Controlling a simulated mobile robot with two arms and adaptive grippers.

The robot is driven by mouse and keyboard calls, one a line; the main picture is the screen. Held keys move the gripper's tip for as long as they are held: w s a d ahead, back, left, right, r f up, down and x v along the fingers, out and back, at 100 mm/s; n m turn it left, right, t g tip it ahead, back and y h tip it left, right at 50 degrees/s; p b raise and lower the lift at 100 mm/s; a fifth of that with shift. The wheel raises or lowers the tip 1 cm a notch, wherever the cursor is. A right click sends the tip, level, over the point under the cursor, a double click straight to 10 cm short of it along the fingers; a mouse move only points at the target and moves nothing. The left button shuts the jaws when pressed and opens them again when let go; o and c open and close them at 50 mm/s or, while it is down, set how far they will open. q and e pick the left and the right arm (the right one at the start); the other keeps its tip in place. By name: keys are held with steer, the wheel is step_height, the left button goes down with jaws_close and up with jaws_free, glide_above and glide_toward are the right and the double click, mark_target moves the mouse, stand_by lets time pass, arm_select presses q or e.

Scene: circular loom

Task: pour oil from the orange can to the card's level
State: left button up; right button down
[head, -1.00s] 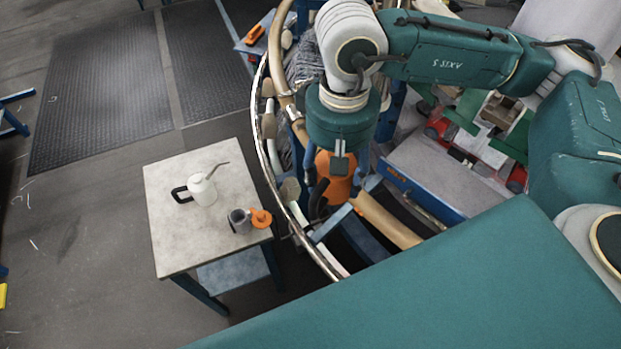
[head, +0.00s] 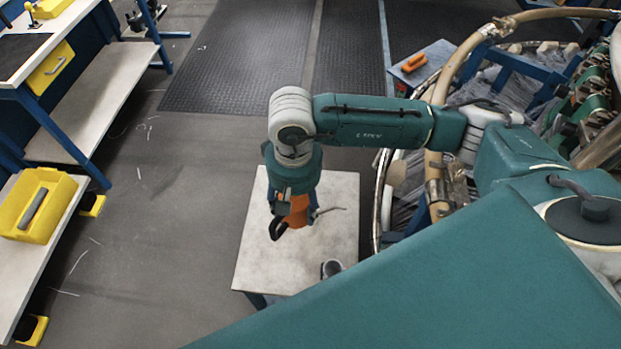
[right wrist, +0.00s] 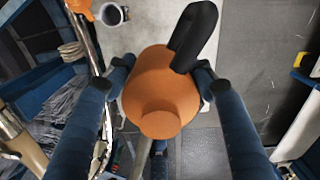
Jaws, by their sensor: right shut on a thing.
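My right gripper (head: 291,203) is shut on the orange can (head: 299,214). The can hangs above the small pale table (head: 258,262). In the right wrist view the orange can (right wrist: 160,88), with its black handle (right wrist: 195,35), sits between the dark blue fingers of my right gripper (right wrist: 163,76). I cannot make out a card. My left gripper is not in view.
An orange piece (right wrist: 78,9) lies beside the cup. The loom's metal ring (head: 379,190) runs close along the table's right side. Floor (head: 190,200) left of it is clear.

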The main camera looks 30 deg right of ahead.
steer(key=shift+m, duration=0.3)
steer(key=f, duration=0.1)
steer(key=s+a+f+p, duration=0.1)
steer(key=f, duration=0.1)
steer(key=s+a+f+p, duration=0.1)
steer(key=f, duration=0.1)
steer(key=shift+a+f, duration=0.1)
steer(key=shift+f, duration=0.1)
arm_select(q)
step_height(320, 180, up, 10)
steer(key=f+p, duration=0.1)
steer(key=p, duration=0.5)
arm_select(e)
steer(key=s+a+f+g+y, duration=0.2)
steer(key=s+a+f+y, duration=0.15)
steer(key=s+f, duration=1.2)
arm_select(q)
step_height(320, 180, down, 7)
steer(key=b, duration=0.7)
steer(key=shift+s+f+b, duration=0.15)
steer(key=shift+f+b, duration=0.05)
steer(key=shift+b, duration=0.1)
arm_select(e)
step_height(320, 180, up, 6)
steer(key=a+g+y, duration=0.1)
steer(key=g+y, duration=0.1)
steer(key=y, duration=0.2)
steer(key=shift+s+r+g, duration=0.25)
steer(key=shift+s+g, duration=0.05)
steer(key=shift+a, duration=0.1)
